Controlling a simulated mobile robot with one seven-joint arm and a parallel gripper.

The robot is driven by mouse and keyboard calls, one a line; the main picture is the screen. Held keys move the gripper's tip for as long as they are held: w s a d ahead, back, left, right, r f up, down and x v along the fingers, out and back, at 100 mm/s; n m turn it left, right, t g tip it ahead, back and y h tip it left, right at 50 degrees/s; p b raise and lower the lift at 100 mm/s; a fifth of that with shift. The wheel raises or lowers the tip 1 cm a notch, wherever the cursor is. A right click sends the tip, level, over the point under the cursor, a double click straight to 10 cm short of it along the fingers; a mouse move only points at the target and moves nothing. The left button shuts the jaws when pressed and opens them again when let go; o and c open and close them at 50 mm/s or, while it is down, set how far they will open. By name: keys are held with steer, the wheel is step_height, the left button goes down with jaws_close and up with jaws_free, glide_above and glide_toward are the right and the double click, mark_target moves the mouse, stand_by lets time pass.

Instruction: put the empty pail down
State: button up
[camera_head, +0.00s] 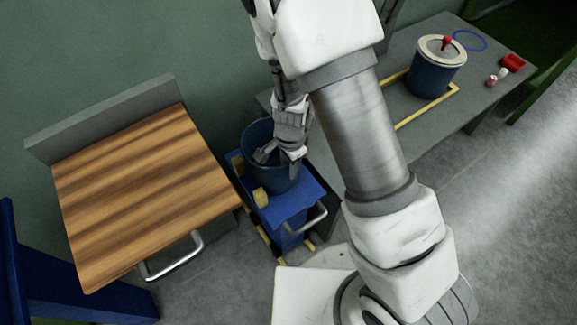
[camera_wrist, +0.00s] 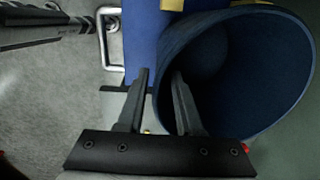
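The empty blue pail (camera_head: 276,182) stands upright on a small blue stand (camera_head: 291,203) between a wooden-topped table and a grey bench. Its open mouth and dark inside also show in the wrist view (camera_wrist: 265,75). My gripper (camera_head: 278,160) is at the pail's rim, with its fingers spread apart. In the wrist view my gripper (camera_wrist: 160,76) has one finger inside the pail and the other outside, with the pail wall between them and a gap beside it. The pail's far lower side is hidden.
A wooden-topped table (camera_head: 140,190) with a bar handle is at left, its top bare. On the grey bench (camera_head: 425,125), a lidded blue pail (camera_head: 432,78) stands within a yellow outline, near a blue ring (camera_head: 470,40) and small red items (camera_head: 512,63). Yellow blocks (camera_head: 260,197) edge the stand.

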steer(key=s+d+r+n+t+y+p, duration=0.1)
steer(key=s+d+r+n+p, duration=0.15)
steer(key=r, duration=1.25)
steer(key=s+d+r+n+t+y+p, duration=0.1)
steer(key=d+r+n, duration=0.25)
steer(key=r, duration=1.05)
steer(key=s+d+r+n+t+h, duration=0.2)
steer(key=s+d+r+n+t, duration=0.1)
steer(key=s+d+r, duration=0.6)
steer(key=shift+d+r+n, duration=0.6)
steer(key=shift+n, duration=0.2)
step_height(320, 180, up, 9)
steer(key=p, duration=0.9)
steer(key=shift+f, duration=0.15)
